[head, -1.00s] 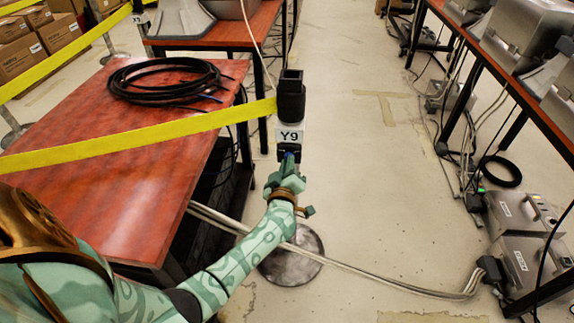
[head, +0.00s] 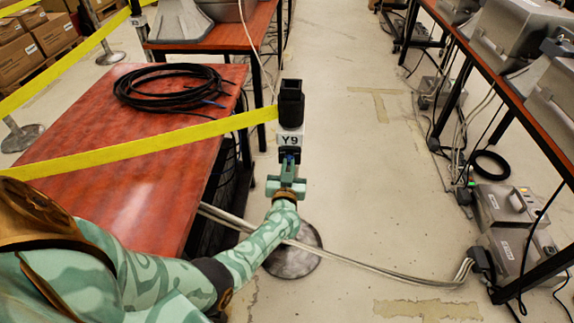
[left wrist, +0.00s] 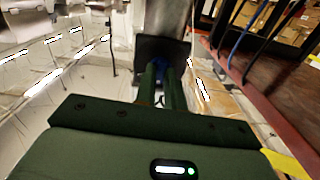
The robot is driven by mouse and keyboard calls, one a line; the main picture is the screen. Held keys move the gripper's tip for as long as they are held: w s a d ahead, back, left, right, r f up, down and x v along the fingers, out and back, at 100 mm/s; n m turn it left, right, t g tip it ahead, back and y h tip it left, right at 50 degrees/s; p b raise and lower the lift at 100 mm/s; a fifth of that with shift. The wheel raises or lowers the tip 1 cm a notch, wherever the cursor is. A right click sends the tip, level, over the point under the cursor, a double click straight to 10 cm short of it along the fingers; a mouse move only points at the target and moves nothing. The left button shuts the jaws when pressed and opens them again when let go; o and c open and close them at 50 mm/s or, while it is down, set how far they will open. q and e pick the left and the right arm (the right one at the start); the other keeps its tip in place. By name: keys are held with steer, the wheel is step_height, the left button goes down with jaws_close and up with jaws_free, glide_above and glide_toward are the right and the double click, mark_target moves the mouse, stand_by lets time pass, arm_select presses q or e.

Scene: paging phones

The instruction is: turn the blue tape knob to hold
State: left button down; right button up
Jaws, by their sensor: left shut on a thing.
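A black-topped post (head: 291,100) with a white label "Y9" (head: 290,138) stands beside the red table. A yellow tape (head: 150,143) runs from it to the left. The blue tape knob (head: 289,158) sits low on the post head, below the label; only a little of it shows. It also shows in the left wrist view (left wrist: 159,70), between the fingertips, in front of a dark plate. My left gripper (head: 288,167) is shut on the knob, its green fingers hiding most of it. I cannot read the knob's setting. My right gripper is not in view.
The red table (head: 110,185) holds a coil of black cable (head: 170,88). The post's round base (head: 293,262) stands on the floor with pale cables (head: 380,275) beside it.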

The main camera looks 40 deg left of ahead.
arm_select(q)
steer(key=m, duration=0.4)
steer(key=shift+m+p, duration=0.3)
steer(key=shift+p, duration=0.05)
steer(key=shift+m, duration=1.8)
steer(key=c, duration=1.5)
jaws_free()
